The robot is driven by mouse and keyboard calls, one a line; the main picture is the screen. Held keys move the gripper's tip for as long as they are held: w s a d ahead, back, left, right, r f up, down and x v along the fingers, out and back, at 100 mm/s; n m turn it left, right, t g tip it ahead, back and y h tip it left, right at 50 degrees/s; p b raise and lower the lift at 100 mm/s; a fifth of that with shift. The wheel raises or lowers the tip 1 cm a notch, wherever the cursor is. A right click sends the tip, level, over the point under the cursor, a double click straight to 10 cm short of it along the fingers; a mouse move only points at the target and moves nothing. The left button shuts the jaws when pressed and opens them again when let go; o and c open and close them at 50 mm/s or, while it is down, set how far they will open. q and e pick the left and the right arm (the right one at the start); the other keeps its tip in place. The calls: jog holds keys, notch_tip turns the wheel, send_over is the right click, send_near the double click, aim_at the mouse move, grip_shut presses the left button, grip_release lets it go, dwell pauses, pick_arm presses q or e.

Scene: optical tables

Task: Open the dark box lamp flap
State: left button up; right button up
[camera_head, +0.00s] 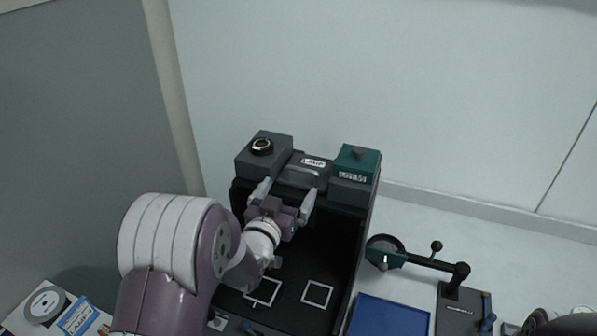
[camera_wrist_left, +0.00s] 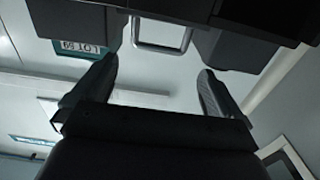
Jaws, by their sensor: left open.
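The dark box (camera_head: 356,232) is a black case with its inside showing and white square outlines on its floor. On its top edge, the lamp flap (camera_head: 318,163) carries a label reading LAMP and a grey bar handle (camera_head: 300,174). The handle shows as a pale loop in the left wrist view (camera_wrist_left: 160,47). My left gripper (camera_head: 285,199) is open, its fingers spread and pointing toward the handle. In the left wrist view the gripper (camera_wrist_left: 157,82) has empty space between its fingertips, and the handle lies beyond them, apart. My right gripper is not seen.
A grey block with a round knob (camera_head: 262,146) and a green-topped labelled block (camera_head: 357,163) flank the flap. Right of the box are a jointed holder (camera_head: 430,263) and a blue tray (camera_head: 388,318). A grey panel (camera_head: 85,120) stands at left; a pale wall is behind.

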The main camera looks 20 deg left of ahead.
aim_at(300, 192)
pick_arm(q)
jog(key=w+p, duration=0.1)
jog(key=w, duration=0.5)
jog(key=shift+w, duration=0.25)
jog(key=shift+w+a, duration=0.1)
jog(key=shift+w, duration=0.3)
jog(key=shift+c, duration=0.3)
